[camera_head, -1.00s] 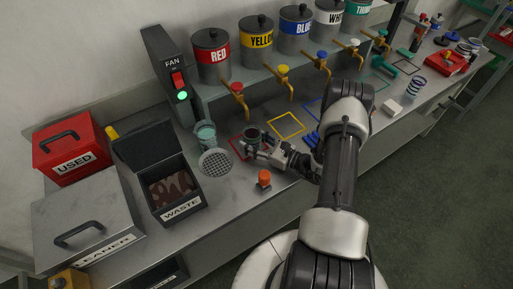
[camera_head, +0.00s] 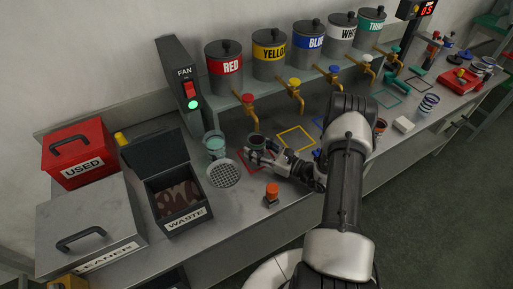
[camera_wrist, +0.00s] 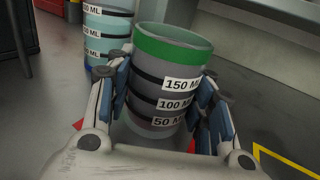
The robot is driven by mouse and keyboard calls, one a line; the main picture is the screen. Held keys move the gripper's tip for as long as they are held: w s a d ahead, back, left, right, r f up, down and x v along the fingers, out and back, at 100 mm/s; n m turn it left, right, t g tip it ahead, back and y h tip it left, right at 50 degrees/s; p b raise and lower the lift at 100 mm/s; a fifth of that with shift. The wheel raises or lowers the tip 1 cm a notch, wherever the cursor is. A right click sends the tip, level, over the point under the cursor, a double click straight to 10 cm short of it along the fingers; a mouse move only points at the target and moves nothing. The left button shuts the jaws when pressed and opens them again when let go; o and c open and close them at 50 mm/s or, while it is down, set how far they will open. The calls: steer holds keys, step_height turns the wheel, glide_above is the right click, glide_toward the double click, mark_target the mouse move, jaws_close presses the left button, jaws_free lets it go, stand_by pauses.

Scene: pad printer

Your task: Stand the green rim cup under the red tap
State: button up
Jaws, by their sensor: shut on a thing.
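The green rim cup (camera_wrist: 172,48) is grey with a green band at its rim and black lines marked 50, 100 and 150 ML. My gripper (camera_wrist: 165,105) is shut around it in the wrist view. In the head view, my gripper (camera_head: 262,155) holds the cup (camera_head: 256,141) upright or nearly so, over or in the red outlined square (camera_head: 243,162). The red tap (camera_head: 249,109), with a red knob, hangs just behind and above the cup. Whether the cup's base touches the bench is hidden by my gripper.
A teal cup (camera_head: 214,143) stands just left, beside a round grate (camera_head: 223,173). The waste bin (camera_head: 180,204) and an orange-topped item (camera_head: 271,194) are nearby. The yellow square (camera_head: 296,138) is empty. Other taps line the shelf to the right.

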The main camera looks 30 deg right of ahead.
steer(key=shift+f, duration=0.15)
steer(key=o, duration=1.2)
steer(key=shift+v, duration=4)
